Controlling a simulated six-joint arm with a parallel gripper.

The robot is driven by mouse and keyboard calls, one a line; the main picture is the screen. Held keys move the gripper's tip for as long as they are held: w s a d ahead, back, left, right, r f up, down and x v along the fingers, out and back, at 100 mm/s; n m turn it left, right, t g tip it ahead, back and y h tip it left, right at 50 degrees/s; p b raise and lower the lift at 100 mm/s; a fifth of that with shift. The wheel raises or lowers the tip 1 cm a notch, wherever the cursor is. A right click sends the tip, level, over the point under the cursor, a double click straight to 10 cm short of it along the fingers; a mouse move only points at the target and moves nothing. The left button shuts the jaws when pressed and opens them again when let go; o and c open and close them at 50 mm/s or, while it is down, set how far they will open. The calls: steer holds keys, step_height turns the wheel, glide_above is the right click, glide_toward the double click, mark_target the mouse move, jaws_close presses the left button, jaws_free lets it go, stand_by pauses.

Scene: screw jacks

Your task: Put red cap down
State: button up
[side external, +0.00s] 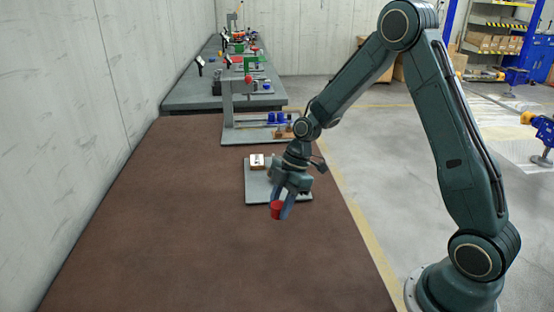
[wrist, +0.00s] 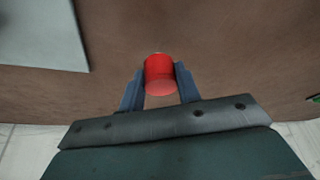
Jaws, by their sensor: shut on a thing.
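The red cap (wrist: 159,75) is a short red cylinder held between the two blue-grey fingers of my gripper (wrist: 160,88) in the wrist view. In the side external view the red cap (side external: 276,210) shows at the tip of my gripper (side external: 281,203), near the front edge of a grey plate. My gripper is shut on the cap. The brown table top (side external: 200,230) lies below it. I cannot tell whether the cap touches the table.
The brown table is clear to the left and front. A wall runs along the left.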

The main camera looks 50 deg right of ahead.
mark_target(280, 227)
steer(key=shift+f, duration=2.15)
steer(key=shift+f, duration=0.1)
steer(key=o, duration=0.9)
steer(key=shift+o, duration=0.2)
steer(key=v, duration=1.2)
